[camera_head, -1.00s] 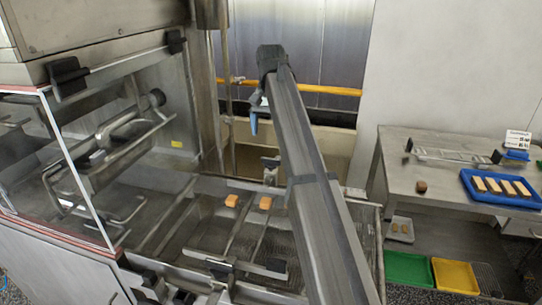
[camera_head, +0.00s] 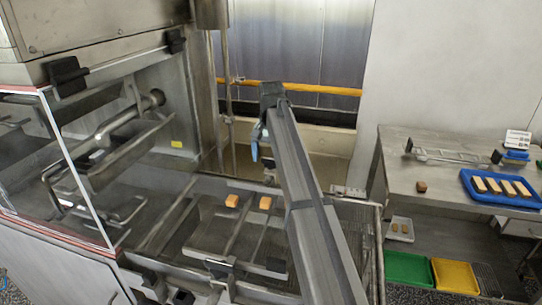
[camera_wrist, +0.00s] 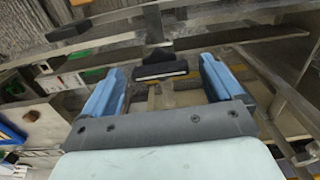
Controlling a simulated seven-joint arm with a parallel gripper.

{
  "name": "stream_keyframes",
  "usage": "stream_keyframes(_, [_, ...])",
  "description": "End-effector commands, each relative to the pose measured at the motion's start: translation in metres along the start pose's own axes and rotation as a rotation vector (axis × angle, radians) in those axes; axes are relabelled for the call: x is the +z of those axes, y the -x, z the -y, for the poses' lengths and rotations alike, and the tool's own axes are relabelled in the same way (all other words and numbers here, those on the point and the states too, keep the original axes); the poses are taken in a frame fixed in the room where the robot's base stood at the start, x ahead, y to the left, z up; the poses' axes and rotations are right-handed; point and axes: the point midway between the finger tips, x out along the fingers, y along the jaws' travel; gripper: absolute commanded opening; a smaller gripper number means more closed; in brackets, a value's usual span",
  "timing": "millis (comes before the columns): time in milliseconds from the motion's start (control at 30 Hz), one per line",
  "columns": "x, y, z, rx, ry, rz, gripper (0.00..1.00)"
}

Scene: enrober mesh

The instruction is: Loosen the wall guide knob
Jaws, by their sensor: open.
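My gripper (camera_head: 256,147) is at the far side of the enrober mesh in the head view, pointing down, with a light-blue finger showing. In the wrist view its two blue fingers (camera_wrist: 162,80) are wide apart and hold nothing. A black T-shaped knob (camera_wrist: 155,58) with a pale lower edge shows ahead, between the fingertips in the picture. I cannot tell how far off it is, and no contact is visible. It appears to be the wall guide knob. In the head view, my arm and gripper partly hide that spot.
Two orange pieces (camera_head: 232,201) lie on the mesh (camera_head: 205,238) between metal guide rails. A clear guard (camera_head: 80,165) stands at the left. A steel table (camera_head: 400,152) with a blue tray (camera_head: 468,190) is at the right. Green (camera_head: 408,268) and yellow (camera_head: 455,274) trays sit below.

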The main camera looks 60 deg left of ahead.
Motion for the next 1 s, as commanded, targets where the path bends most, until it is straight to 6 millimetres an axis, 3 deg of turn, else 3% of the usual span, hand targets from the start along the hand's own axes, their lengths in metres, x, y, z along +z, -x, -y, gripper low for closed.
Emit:
stream_keyframes(67, [0.0, 0.0001, 0.0, 0.0, 0.0, 0.0, 0.91])
stream_keyframes(600, [0.0001, 0.0003, -0.0002, 0.0, 0.0, 0.0, 0.39])
stream_keyframes(1000, [0.0001, 0.0003, -0.0002, 0.001, 0.076, 0.001, 0.38])
